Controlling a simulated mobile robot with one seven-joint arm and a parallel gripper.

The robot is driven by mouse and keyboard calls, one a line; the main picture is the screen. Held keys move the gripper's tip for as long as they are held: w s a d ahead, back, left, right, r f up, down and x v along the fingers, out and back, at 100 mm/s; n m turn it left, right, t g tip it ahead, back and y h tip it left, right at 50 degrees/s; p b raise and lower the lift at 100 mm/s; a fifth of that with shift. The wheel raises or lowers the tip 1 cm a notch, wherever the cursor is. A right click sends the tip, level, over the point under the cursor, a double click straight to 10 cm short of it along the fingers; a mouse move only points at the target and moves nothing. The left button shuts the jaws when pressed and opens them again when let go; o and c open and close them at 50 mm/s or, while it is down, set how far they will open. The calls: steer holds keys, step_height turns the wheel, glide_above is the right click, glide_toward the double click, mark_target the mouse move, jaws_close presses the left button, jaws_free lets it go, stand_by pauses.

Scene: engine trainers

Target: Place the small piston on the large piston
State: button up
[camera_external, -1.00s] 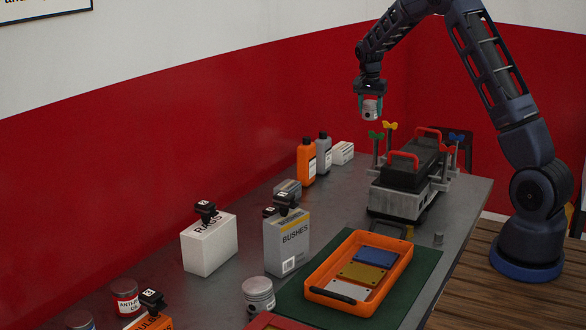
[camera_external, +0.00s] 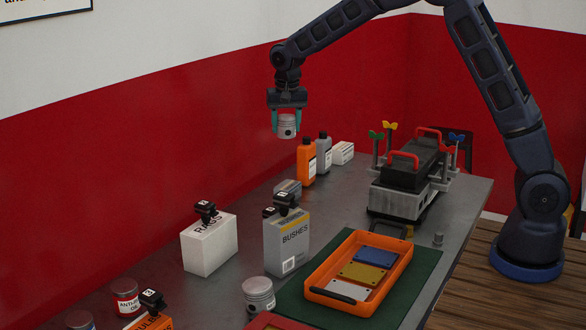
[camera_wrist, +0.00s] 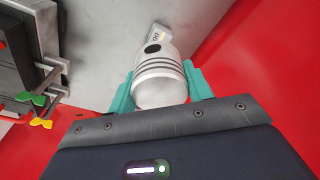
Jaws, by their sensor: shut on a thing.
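My gripper (camera_external: 287,122) is shut on the small piston (camera_external: 287,127), a pale metal cylinder with dark ring grooves. It holds the piston high above the far part of the bench, in front of the red wall. The large piston (camera_external: 258,294) stands on the bench at the lower front, left of the green mat. It is well apart from my gripper.
The bushes box (camera_external: 287,245) and rags box (camera_external: 209,245) carry black clips. An orange bottle (camera_external: 306,162) and a grey bottle (camera_external: 324,154) stand at the back. An orange tray (camera_external: 393,277) lies on the green mat (camera_external: 415,290). The engine block (camera_external: 400,202) has upright colored-handled posts.

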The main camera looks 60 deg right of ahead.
steer(key=s+a+r+n, duration=0.1)
steer(key=s+a+n, duration=0.15)
steer(key=a, duration=1.25)
step_height(320, 180, up, 3)
steer(key=n+y, duration=0.1)
steer(key=n, duration=0.6)
glide_above(254, 283)
steer(key=shift+t, duration=0.4)
steer(key=f, duration=2)
steer(key=shift+s, duration=0.35)
steer(key=shift+f, duration=0.3)
steer(key=o, duration=1.1)
